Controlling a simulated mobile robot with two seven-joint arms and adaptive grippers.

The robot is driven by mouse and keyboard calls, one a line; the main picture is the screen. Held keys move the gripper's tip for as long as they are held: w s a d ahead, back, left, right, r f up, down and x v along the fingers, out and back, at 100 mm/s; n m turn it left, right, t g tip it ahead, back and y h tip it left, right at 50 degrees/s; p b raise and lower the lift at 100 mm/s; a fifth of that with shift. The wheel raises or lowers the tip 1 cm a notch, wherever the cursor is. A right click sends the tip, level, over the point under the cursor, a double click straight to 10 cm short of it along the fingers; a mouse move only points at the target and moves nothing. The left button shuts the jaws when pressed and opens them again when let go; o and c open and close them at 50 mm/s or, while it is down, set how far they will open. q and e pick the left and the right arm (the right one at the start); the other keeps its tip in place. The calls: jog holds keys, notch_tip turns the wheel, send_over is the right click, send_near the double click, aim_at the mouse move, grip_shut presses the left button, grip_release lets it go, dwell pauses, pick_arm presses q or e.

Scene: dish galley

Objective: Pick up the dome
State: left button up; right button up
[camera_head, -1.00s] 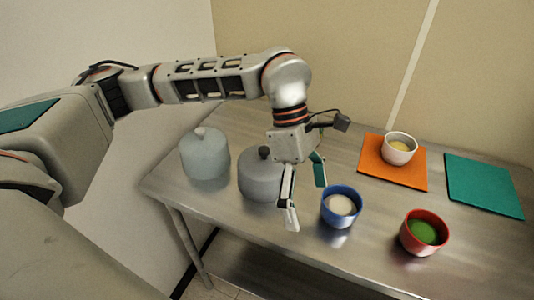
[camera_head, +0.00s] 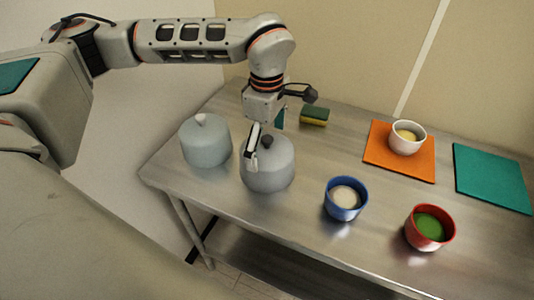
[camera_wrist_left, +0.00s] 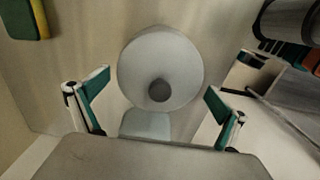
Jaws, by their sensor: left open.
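A grey dome (camera_head: 267,172) with a dark knob stands on the steel table, and its top shows near the middle of the left wrist view (camera_wrist_left: 160,55). A paler blue-grey dome (camera_head: 204,148) with a light knob stands to its left; it shows partly in the left wrist view (camera_wrist_left: 147,124), below the grey dome. My left gripper (camera_head: 266,140) is open and empty over the grey dome, its near finger in front of the knob. In the left wrist view its fingers (camera_wrist_left: 158,84) are spread to either side of the knob, apart from it.
A blue cup (camera_head: 345,211) and a red cup with green contents (camera_head: 447,238) stand to the right. A white cup (camera_head: 420,147) sits on an orange mat (camera_head: 377,155). A teal mat (camera_head: 490,178) lies right, and a green-yellow sponge (camera_head: 314,116) lies behind the gripper.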

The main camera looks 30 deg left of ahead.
pick_arm(q)
jog(key=shift+f, duration=0.55)
jog(key=c, duration=0.9)
jog(key=shift+o, duration=0.2)
